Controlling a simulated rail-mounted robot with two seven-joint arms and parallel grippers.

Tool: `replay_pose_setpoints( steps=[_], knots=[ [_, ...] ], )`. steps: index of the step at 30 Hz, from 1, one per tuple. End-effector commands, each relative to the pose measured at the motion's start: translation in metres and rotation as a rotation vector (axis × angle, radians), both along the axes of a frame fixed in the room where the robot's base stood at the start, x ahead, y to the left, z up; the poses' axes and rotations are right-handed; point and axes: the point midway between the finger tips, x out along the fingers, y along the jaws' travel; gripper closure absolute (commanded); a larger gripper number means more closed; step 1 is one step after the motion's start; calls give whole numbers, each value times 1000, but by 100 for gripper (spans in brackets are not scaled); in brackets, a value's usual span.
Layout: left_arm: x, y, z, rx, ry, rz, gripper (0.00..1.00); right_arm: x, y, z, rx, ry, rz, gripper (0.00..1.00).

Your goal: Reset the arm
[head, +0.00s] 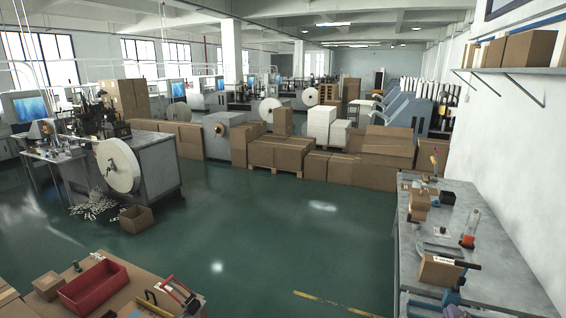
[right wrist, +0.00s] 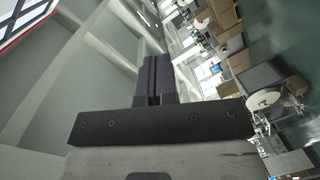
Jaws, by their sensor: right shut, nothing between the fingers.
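My right gripper (right wrist: 154,62) shows in the right wrist view. Its two dark fingers lie side by side and touch, with nothing between them. It is held up in free air, clear of any object. Behind it the room appears turned on its side, with pale ceiling and beams at the left and the green floor at the right. I cannot make out either gripper clearly in the head view. My left gripper is in neither view.
A grey workbench (head: 480,264) with tools and a small carton (head: 439,271) runs along the right wall. A red tray (head: 94,287) lies on a cardboard-coloured surface at lower left. A machine with a white reel (head: 118,166) stands left. Cartons (head: 278,154) cross the middle; the green floor before them is clear.

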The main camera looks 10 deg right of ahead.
Motion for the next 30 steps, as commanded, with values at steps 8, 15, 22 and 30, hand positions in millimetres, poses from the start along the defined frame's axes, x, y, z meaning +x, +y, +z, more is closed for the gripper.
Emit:
replay_pose_setpoints(
  steps=[8, 15, 22, 30],
  knots=[
    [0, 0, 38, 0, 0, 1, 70, -112, 120, -103, 629, 386, 109, 100],
    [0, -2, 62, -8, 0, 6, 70, -206, 158, -161, 914, 568, -21, 100],
    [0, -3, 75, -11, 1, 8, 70, -276, 179, -195, 1019, 726, -128, 100],
    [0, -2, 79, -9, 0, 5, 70, -305, 180, -206, 1019, 790, -164, 100]
  ],
)
